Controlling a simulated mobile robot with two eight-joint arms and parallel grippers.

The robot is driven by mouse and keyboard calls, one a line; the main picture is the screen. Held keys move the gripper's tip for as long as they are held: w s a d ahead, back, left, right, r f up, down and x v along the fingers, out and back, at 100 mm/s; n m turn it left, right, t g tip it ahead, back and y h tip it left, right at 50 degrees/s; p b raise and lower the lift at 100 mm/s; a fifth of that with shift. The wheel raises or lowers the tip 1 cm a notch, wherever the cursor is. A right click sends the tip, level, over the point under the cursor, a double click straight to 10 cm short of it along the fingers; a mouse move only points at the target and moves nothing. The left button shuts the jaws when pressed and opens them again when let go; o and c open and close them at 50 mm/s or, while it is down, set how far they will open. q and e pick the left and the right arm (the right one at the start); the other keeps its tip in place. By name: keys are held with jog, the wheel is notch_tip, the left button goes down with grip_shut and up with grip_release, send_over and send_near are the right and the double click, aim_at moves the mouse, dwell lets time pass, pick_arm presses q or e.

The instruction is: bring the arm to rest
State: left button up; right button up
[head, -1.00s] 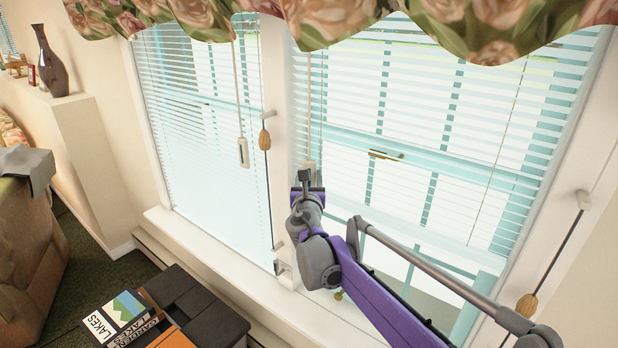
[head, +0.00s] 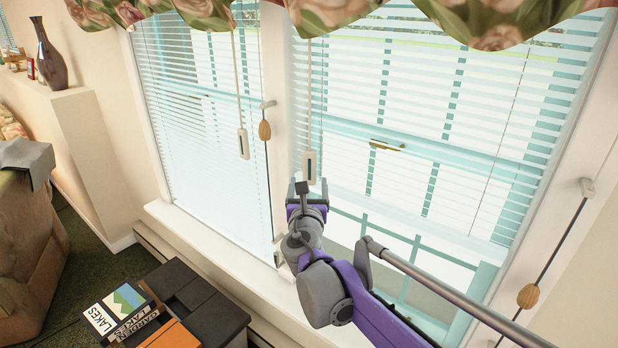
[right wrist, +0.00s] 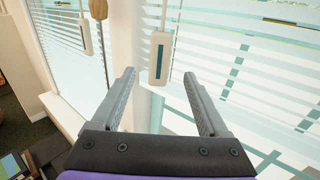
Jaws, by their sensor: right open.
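My right arm, purple and grey, reaches up from the lower right in the head view toward the window. My right gripper (head: 303,187) is at its far end, below a white blind control (head: 310,168) that hangs on a cord. In the right wrist view the right gripper (right wrist: 158,98) has its two grey fingers wide apart with nothing between them. The same blind control also shows there (right wrist: 160,58), beyond the fingertips and apart from them. My left gripper is in neither view.
A second blind control (head: 243,144) and a wooden cord pull (head: 264,130) hang to the left. Another wooden pull (head: 528,296) hangs at right. A dark table (head: 215,318) with books (head: 118,312) stands at lower left, beside a brown armchair (head: 30,240).

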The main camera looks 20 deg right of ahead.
jog(key=shift+v, duration=0.95)
jog(key=s+d+f+m+g+h, duration=0.1)
jog(key=s+d+f+m+g, duration=0.25)
jog(key=s+f+m, duration=0.4)
jog(key=s+d+f+m+g, duration=0.3)
jog(key=s+d+f+m, duration=0.15)
jog(key=s+m, duration=0.45)
jog(key=s+a+f+m+g+y, duration=0.2)
jog(key=s+a+f+m+y, duration=0.1)
jog(key=s+f+m, duration=0.4)
jog(key=s+a+f+m+g+y, duration=0.3)
jog(key=s+a+f+m, duration=0.1)
jog(key=s+f+m, duration=0.3)
jog(key=s+m, duration=0.2)
jog(key=s, duration=0.1)
jog(key=shift+s+a+f, duration=0.25)
jog(key=shift+s+f, duration=0.05)
jog(key=shift+f, duration=0.1)
